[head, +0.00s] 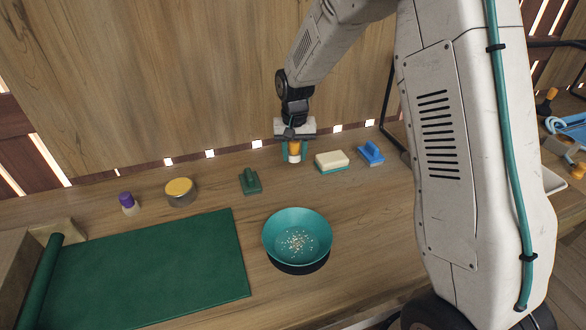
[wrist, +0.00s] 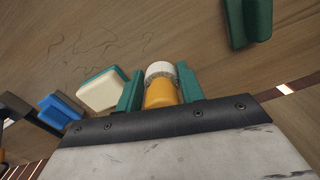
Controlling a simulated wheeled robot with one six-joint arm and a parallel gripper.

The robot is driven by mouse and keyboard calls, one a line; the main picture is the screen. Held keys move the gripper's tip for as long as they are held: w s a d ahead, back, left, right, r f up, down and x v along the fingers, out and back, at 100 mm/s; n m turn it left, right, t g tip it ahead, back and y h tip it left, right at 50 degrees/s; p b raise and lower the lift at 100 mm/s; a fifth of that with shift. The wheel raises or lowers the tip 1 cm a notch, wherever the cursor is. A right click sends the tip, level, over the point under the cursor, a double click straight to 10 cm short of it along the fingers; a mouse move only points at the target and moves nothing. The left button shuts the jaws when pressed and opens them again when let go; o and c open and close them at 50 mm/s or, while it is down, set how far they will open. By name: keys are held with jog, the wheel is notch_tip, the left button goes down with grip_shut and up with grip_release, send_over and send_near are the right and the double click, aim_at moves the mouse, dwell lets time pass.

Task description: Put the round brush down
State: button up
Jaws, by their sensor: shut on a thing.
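My gripper (head: 294,153) is at the back of the wooden table, pointing down, with its green fingers shut on the round brush (head: 294,147). The brush has an orange grip and a white end. In the wrist view the brush (wrist: 160,92) sits upright between the two fingers (wrist: 160,88), its white end away from the palm. I cannot tell whether its underside touches the table.
A cream and teal sponge (head: 332,161) and a blue brush (head: 370,153) stand just right of my gripper. A green brush (head: 250,181) is to the left, then a yellow-topped tin (head: 180,192) and a purple-topped item (head: 128,203). A teal bowl (head: 297,222) with crumbs and a green mat (head: 150,270) are nearer.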

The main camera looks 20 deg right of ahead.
aim_at(295, 177)
jog(key=shift+d+f, duration=0.1)
jog(key=shift+f, duration=3.15)
jog(key=o, duration=1.1)
jog(key=shift+f, duration=0.1)
